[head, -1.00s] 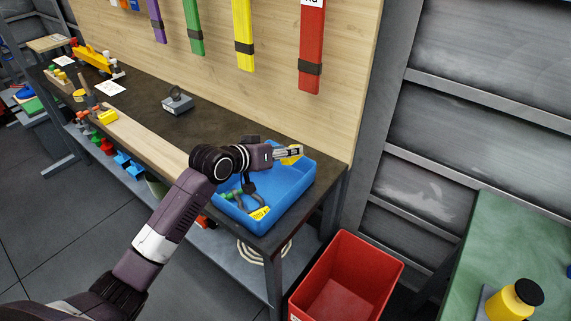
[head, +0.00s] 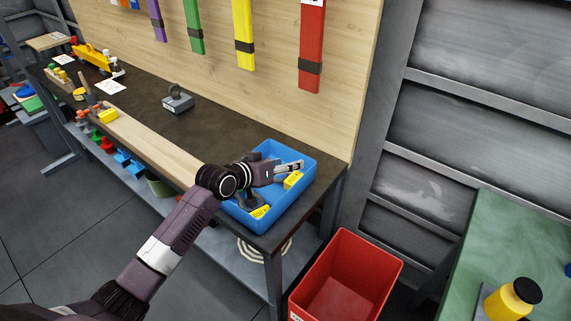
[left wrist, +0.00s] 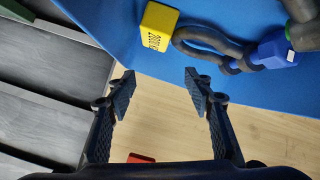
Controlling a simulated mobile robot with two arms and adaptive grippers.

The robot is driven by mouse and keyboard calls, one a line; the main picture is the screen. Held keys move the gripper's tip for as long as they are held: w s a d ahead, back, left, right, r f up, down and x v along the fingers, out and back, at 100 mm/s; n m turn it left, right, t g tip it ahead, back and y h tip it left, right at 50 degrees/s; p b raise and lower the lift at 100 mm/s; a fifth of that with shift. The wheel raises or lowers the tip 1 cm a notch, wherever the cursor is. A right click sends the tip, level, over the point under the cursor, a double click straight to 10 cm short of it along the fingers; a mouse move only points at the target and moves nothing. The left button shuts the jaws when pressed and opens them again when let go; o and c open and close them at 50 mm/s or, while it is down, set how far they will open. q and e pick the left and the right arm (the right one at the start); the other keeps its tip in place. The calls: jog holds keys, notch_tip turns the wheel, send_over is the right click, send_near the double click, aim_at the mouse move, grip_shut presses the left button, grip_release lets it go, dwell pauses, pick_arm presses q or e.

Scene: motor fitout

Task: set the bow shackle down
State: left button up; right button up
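The bow shackle (left wrist: 205,40) shows in the left wrist view as a dark loop with a blue pin end (left wrist: 277,50), against the blue tray (left wrist: 110,22). A yellow tagged block (left wrist: 157,26) touches or nearly touches its loop; this seems to be the yellow piece (head: 293,181) in the head view. My left gripper (head: 300,166) is over the blue tray (head: 302,196). In the left wrist view its fingers (left wrist: 160,90) are apart with nothing between them, and the shackle lies beyond the tips. My right gripper is not in view.
A second yellow tag (head: 260,212) and a dark tool lie in the tray, partly behind my arm. A grey block with a dark ring (head: 178,101) stands further back on the bench. A red bin (head: 347,280) is below, and the wooden backboard (head: 275,110) rises behind.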

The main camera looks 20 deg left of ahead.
pick_arm(q)
jog(key=shift+o, duration=0.7)
jog(key=shift+r, duration=0.1)
jog(key=shift+s+a+r, duration=0.1)
jog(key=b+v, duration=0.1)
jog(key=v, duration=1)
jog(key=shift+s+r, duration=0.2)
jog(key=shift+s, duration=0.15)
jog(key=shift+s+a+f, duration=0.1)
